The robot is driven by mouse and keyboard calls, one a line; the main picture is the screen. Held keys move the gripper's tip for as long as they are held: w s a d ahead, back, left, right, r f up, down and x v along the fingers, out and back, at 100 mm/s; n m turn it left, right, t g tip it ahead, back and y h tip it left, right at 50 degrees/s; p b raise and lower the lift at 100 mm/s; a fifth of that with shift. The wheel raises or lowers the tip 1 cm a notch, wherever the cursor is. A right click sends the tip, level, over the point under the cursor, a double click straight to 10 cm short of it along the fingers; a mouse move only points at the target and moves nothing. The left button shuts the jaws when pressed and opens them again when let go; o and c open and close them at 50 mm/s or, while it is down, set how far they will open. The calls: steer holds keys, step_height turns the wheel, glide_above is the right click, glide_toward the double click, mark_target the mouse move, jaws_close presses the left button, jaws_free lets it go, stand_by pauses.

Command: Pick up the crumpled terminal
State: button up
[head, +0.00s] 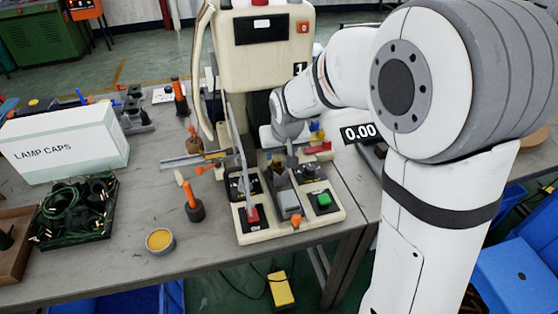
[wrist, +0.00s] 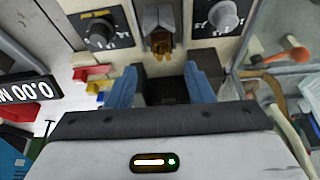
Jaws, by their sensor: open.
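A small brown-copper piece (wrist: 163,46) sits in a grey holder between two dials in the wrist view. It may be the crumpled terminal, but its shape is too small to tell. My gripper (wrist: 162,84) is open, with its two blue fingers apart and a dark gap between them. The copper piece lies just beyond the fingertips, apart from them. In the head view my gripper (head: 287,153) is at the front of the moulding machine (head: 265,70), above its control panel, and its fingers are hard to make out.
The panel has a red button (head: 252,215), a green button (head: 323,200) and dials. A 0.00 display (head: 360,132) stands to the right. On the left are a lamp caps box (head: 65,145), a dark green tray (head: 75,235) and a yellow-filled tin (head: 160,241).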

mark_target(277, 160)
steer(key=x, duration=0.6)
steer(key=shift+w+a, duration=0.3)
steer(key=shift+w, duration=0.2)
steer(key=shift+c, duration=0.5)
jaws_close()
